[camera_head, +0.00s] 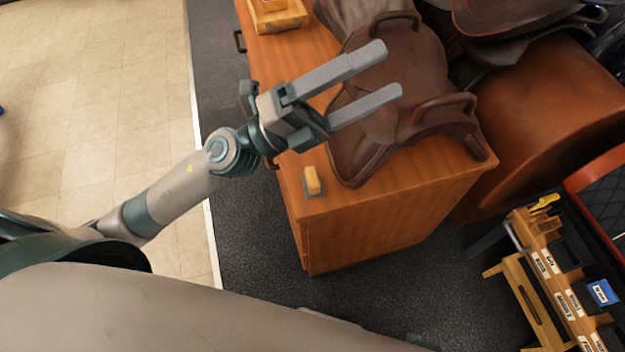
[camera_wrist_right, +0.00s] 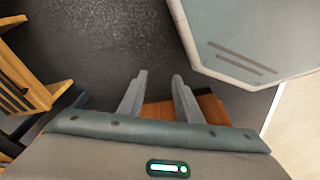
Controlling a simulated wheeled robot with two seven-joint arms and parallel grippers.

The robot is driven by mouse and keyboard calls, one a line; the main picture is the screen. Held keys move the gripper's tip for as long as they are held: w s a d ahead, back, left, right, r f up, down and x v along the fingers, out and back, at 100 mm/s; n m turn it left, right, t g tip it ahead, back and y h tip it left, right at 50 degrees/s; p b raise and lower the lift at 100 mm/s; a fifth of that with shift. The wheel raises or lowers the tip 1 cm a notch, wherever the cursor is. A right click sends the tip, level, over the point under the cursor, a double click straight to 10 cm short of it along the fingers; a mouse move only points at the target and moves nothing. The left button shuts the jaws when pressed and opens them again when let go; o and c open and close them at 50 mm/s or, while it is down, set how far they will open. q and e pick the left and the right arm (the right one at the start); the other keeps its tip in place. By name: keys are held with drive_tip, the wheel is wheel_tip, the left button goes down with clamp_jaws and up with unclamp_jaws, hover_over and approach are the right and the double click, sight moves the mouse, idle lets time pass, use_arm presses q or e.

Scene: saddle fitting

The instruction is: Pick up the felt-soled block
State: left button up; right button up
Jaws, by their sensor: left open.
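The felt-soled block (camera_head: 313,181) is a small yellow-orange block with a grey sole, resting on the near left corner of the wooden cabinet top (camera_head: 425,180). My left gripper (camera_head: 388,70) is open and empty. In the head view its two grey fingers point up and right across the brown saddle (camera_head: 410,75), with the block below the gripper in the picture and apart from it. My right gripper shows in the right wrist view (camera_wrist_right: 160,77), with its fingers apart and nothing between them. The block is not visible in that view.
A brown saddle takes up much of the cabinet top beside the block. A wooden box (camera_head: 277,14) sits at the cabinet's far end. A wooden rack with labelled bins (camera_head: 560,280) stands at the lower right. Dark floor (camera_head: 400,290) lies open in front of the cabinet.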

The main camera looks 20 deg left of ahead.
sight(311, 177)
use_arm(q)
drive_tip(key=s+d+f+m+g+y, duration=0.1)
drive_tip(key=s+f+m+g+y, duration=0.2)
drive_tip(key=f+m+g, duration=0.35)
drive_tip(key=s+d+f+m+g+y, duration=0.1)
drive_tip(key=s+f+m+g+y, duration=0.15)
drive_tip(key=f+m+g, duration=0.35)
drive_tip(key=w+a+f+m+t+y, duration=0.1)
drive_tip(key=w+a+f+y, duration=0.2)
drive_tip(key=a, duration=0.6)
drive_tip(key=w+a+f+m+t+y, duration=0.1)
drive_tip(key=w+a+f+t+y, duration=0.1)
drive_tip(key=w+a+f+y, duration=0.2)
drive_tip(key=a+f+y, duration=0.3)
drive_tip(key=a+y, duration=0.1)
drive_tip(key=a, duration=0.1)
drive_tip(key=shift+w+f, duration=0.2)
drive_tip(key=shift+f, duration=0.15)
use_arm(e)
drive_tip(key=s+d+f+g, duration=0.1)
drive_tip(key=s+d+f, duration=0.2)
drive_tip(key=s+f, duration=1.1)
drive_tip(key=shift+s, duration=1.15)
use_arm(q)
drive_tip(key=shift+m, duration=0.25)
